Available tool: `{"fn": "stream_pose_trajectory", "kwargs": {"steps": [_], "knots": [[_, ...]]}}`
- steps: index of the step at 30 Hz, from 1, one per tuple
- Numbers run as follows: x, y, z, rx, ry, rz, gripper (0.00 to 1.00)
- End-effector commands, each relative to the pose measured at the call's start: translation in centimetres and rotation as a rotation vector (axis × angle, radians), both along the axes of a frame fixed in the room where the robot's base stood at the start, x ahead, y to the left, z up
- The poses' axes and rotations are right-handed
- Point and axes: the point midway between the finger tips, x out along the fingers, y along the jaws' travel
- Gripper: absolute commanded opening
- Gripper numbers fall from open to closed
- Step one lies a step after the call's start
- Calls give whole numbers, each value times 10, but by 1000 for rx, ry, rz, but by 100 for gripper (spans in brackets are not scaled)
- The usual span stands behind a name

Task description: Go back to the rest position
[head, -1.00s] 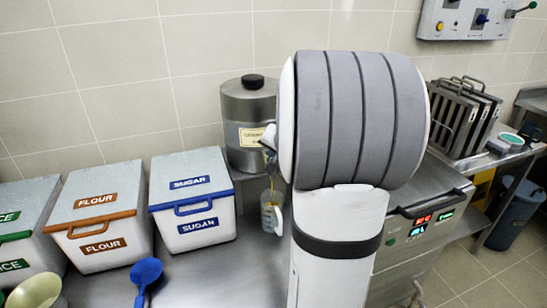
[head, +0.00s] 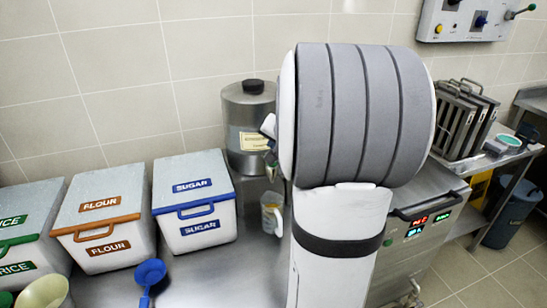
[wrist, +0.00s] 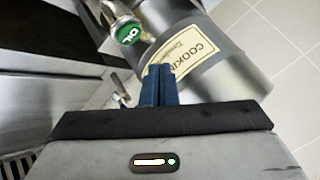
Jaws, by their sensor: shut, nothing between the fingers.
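My gripper (wrist: 160,72) shows in the wrist view with its blue fingers together and nothing between them. In the head view my large grey and white arm hides most of the gripper and the right side of the oil drum (head: 247,108). A clear measuring jug (head: 271,216) with yellow oil in it stands on the counter below the drum's tap.
Sugar (head: 194,200), flour (head: 102,225) and rice (head: 30,240) bins stand to the left. A blue scoop (head: 150,273) lies in front of them. A fryer-like machine (head: 430,215) with a lit display is at the right. Bare counter (head: 215,275) lies in front of the jug.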

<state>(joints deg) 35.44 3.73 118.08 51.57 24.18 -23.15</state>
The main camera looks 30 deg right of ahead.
Motion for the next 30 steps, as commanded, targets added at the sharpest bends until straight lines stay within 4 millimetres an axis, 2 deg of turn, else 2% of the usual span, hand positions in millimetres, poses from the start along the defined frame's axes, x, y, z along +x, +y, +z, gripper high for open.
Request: {"fn": "stream_pose_trajectory", "kwargs": {"steps": [1, 5, 24, 26, 29, 30], "knots": [[0, 0, 10, -1, -1, -1, 0], [0, 0, 18, -2, 0, 1, 0], [0, 0, 17, -1, -1, 0, 0], [-3, 20, 19, -6, 14, 45, 0], [-14, 68, 21, -20, 60, 161, 0], [-23, 91, 20, -30, 87, 218, 0]]}}
